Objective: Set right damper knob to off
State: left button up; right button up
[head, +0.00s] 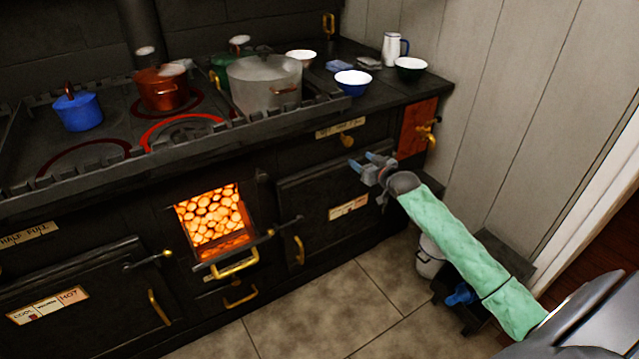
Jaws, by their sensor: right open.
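The right damper knob (347,141) is a small brass knob on the black stove front, just below a pale label plate (340,128) whose words are too small to read. How the knob is turned cannot be told. My right gripper (362,162), with blue fingertips, is open and empty. In the picture it is just below and to the right of the knob, apart from it, in front of the stove above the right oven door (325,190). My left gripper is not in view.
Pots stand on the stove top, including a large grey pot (264,84) and a blue pot (78,110). A brass tap (427,133) juts from a copper panel to the right. An open firebox (213,215) glows. The tiled floor (330,305) in front is clear.

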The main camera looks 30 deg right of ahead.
aim_at(349, 143)
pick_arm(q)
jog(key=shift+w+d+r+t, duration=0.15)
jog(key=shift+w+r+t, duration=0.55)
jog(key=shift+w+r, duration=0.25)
pick_arm(e)
jog(key=shift+t, duration=0.9)
jog(key=shift+w+a+r, duration=0.15)
jog(key=shift+w+r, duration=0.35)
jog(key=shift+w, duration=0.85)
jog(key=shift+w+a+r, duration=0.2)
jog(key=shift+w+r, duration=0.35)
jog(key=shift+w, duration=0.75)
jog(key=shift+w+a+r, duration=0.15)
jog(key=shift+w+r, duration=0.35)
jog(key=shift+w, duration=0.85)
